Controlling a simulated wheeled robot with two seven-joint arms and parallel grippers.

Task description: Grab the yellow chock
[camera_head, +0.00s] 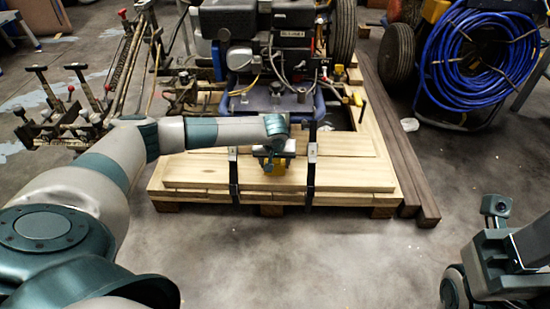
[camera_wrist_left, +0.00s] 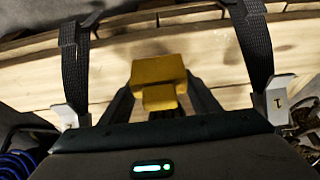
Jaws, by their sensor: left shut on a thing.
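The yellow chock (camera_wrist_left: 158,72) lies over the light wood boards, between my left gripper's two dark fingers in the left wrist view. My left gripper (camera_head: 274,160) points down over the boards and is shut on the chock. The frames do not show clearly whether the chock touches the boards. Part of my right arm shows at the lower right of the head view, but its fingertips are not visible.
Two dark straps (camera_head: 311,165) cross the wooden pallet (camera_head: 355,175), one on each side of the gripper. The striper machine (camera_head: 265,60) stands just behind. Dark beams (camera_head: 395,150) lie to the right, near a blue hose reel (camera_head: 480,60). The front floor is clear.

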